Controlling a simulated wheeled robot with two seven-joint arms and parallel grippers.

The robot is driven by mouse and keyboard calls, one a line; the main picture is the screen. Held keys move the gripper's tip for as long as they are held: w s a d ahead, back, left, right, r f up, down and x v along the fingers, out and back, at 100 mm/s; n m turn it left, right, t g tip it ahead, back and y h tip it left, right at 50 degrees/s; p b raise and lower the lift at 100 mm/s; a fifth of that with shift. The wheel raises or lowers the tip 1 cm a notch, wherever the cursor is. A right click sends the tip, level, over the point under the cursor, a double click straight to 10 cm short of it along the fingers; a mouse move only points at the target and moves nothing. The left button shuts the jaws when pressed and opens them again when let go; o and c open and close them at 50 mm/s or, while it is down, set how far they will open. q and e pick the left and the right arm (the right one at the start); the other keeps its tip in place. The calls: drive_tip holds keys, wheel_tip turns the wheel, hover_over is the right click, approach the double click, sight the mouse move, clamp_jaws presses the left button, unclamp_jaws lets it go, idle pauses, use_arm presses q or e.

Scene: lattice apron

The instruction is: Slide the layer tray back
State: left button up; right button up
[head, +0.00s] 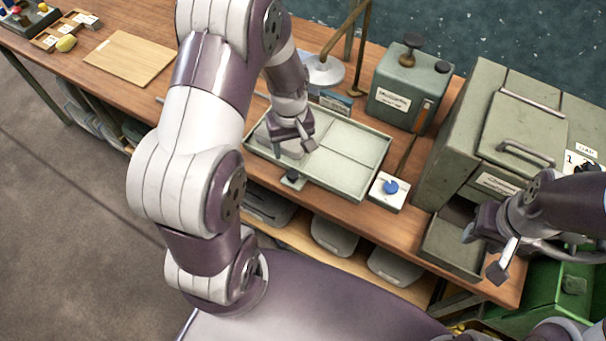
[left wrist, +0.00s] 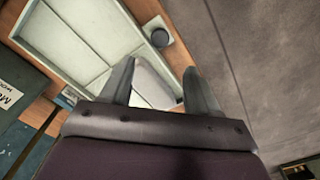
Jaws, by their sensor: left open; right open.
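A shallow pale green tray (head: 345,180) with low dividers lies on the wooden bench; it also shows in the left wrist view (left wrist: 75,50). A small dark knob (head: 292,180) is at its front edge. My left gripper (head: 296,146) is open above the tray's left part. A pale rounded block (left wrist: 152,82) shows between its fingers in the left wrist view; I cannot tell contact. A green drawer-like tray (head: 452,248) sticks out from under the green cabinet (head: 455,150). My right gripper (head: 483,252) is open over that drawer's right side. I cannot tell which one is the layer tray.
A small white box with a blue knob (head: 391,187) stands right of the pale tray. A green labelled box (head: 405,90) and a lamp base (head: 325,70) stand behind it. A wooden board (head: 128,58) lies at the left. Grey bins (head: 335,236) sit below.

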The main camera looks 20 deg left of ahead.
use_arm(q)
hover_over(292, 173)
wheel_tip(292, 173, down, 4)
drive_tip(key=shift+a+f+p, duration=0.15)
drive_tip(key=shift+f+p, duration=0.05)
drive_tip(key=shift+p, duration=0.2)
drive_tip(key=f, duration=0.4)
drive_tip(key=f+p, duration=0.1)
drive_tip(key=f, duration=0.1)
drive_tip(key=shift+d+f, duration=0.1)
drive_tip(key=shift+d, duration=0.3)
drive_tip(key=shift+a+f, duration=0.25)
drive_tip(key=shift+f, duration=0.2)
drive_tip(key=shift+d+r, duration=0.1)
drive_tip(key=shift+d, duration=0.1)
drive_tip(key=c, duration=0.4)
clamp_jaws()
